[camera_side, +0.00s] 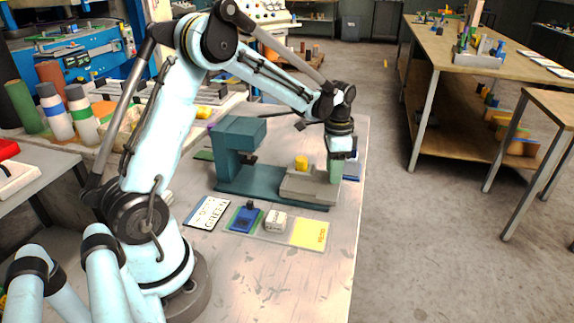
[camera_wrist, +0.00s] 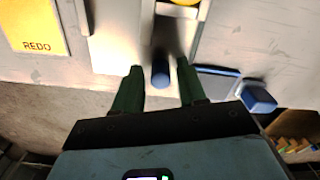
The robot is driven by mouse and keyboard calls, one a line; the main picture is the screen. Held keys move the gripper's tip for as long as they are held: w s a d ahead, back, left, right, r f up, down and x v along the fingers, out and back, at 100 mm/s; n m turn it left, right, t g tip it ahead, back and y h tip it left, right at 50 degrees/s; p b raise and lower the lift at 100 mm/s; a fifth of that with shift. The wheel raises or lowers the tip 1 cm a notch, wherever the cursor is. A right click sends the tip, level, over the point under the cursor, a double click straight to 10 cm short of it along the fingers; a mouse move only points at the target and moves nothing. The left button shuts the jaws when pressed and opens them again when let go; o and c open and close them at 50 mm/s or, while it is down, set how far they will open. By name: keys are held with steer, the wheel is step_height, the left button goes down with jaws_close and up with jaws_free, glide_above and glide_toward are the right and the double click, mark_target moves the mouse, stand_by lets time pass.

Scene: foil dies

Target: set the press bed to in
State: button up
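The teal press (camera_side: 240,135) stands on the bench in the side view, on a dark teal base. Its grey bed (camera_side: 298,187) sticks out to the right of the press head, with a yellow round piece (camera_side: 301,162) on it. In the wrist view the yellow piece (camera_wrist: 185,2) is cut by the top edge. A blue knob (camera_wrist: 160,78) stands between the green fingers of my gripper (camera_wrist: 159,68), with a gap on each side. My gripper (camera_side: 335,170) is open at the bed's right end; it hides the knob in the side view.
A strip in front of the press carries a blue block (camera_side: 246,217), a white block (camera_side: 276,220) and a yellow REDO card (camera_side: 309,234). A lettered card (camera_side: 207,212) lies left of it. A blue pad (camera_wrist: 215,70) and blue block (camera_wrist: 259,97) sit near the gripper.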

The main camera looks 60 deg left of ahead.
mark_target(302, 160)
jaws_close()
steer(key=s+a, duration=0.6)
steer(key=shift+w, duration=0.1)
steer(key=shift+o, duration=1)
jaws_free()
steer(key=shift+r, duration=0.15)
step_height(302, 160, up, 12)
